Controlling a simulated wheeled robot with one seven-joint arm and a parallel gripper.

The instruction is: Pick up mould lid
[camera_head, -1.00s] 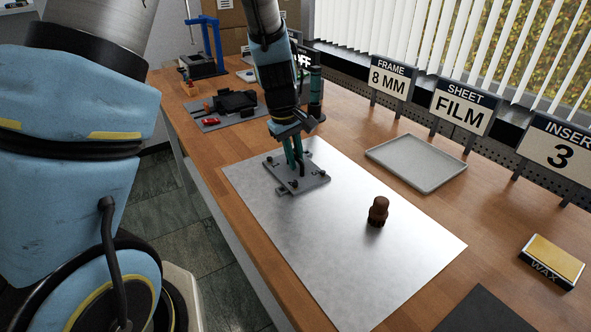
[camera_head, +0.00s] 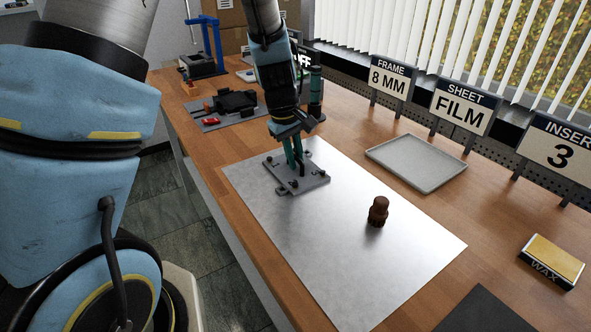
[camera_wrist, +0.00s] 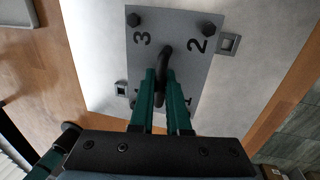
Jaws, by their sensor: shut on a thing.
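The mould lid (camera_head: 312,182) is a flat grey plate with dark bolts near its corners, lying on the silvery sheet (camera_head: 345,250). In the wrist view the lid (camera_wrist: 180,35) shows the numbers 3 and 2 at its far end and a dark arched handle (camera_wrist: 166,52) in its middle. My gripper (camera_head: 296,170) points down over the lid. In the wrist view its green fingers (camera_wrist: 163,85) are shut on the handle. The near end of the lid is partly hidden by the fingers. I cannot tell whether a mould lies under the lid.
A brown knobbed piece (camera_head: 378,211) stands on the sheet to the right. A shallow grey tray (camera_head: 416,163) lies behind it. A wax box (camera_head: 552,262) is at the far right. A black press part (camera_head: 236,102) and a blue-framed press (camera_head: 207,55) stand further back left.

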